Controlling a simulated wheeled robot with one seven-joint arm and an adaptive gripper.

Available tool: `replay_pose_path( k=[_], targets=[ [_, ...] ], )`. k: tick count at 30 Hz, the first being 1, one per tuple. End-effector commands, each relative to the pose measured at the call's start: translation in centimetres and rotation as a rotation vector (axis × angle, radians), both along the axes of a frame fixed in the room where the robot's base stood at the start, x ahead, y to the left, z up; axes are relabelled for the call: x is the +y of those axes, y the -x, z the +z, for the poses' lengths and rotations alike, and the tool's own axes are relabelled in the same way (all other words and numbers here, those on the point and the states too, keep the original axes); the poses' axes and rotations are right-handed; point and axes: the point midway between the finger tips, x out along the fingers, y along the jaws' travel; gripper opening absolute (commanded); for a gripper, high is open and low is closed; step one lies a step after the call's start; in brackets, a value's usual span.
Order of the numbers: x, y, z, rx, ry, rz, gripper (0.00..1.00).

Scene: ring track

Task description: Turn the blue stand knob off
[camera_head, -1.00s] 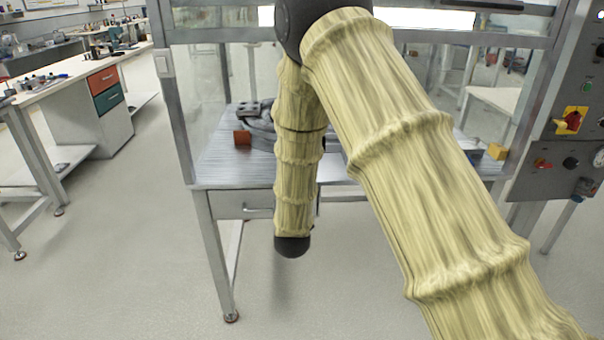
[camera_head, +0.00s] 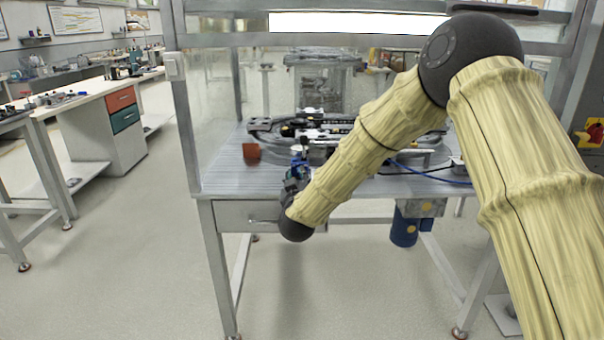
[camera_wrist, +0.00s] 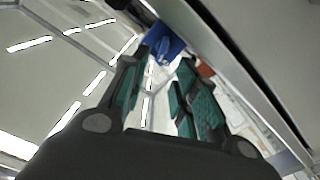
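The blue stand (camera_head: 298,157) is a small blue upright piece at the front left of the table top, just beyond my gripper. In the wrist view a blue piece (camera_wrist: 165,42), seemingly this stand with its knob, lies ahead between the fingertips. The knob's setting cannot be read. My gripper (camera_head: 296,173) is at the table's front edge, partly hidden by my wrist. In the wrist view its two teal-padded fingers (camera_wrist: 163,66) are apart with an empty gap. I cannot tell whether a fingertip touches the blue piece.
The ring track (camera_head: 345,130) fills the table (camera_head: 228,180) behind. A red-brown block (camera_head: 251,152) stands left of the stand. A blue cable (camera_head: 430,174) lies at the right. A metal frame post (camera_head: 186,130) rises at the table's left. Floor in front is clear.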

Motion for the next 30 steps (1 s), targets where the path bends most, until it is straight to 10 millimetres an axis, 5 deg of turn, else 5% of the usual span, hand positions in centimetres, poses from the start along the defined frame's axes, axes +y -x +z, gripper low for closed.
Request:
replay_pose_path(
  k=[12,24,30],
  targets=[
    [0.1,-5.1,-0.1,-0.001,-0.001,0.000,0.29],
    [0.1,-5.6,0.0,0.000,0.000,0.001,0.29],
    [0.0,-5.6,0.0,0.000,0.000,0.001,0.00]
  ],
)
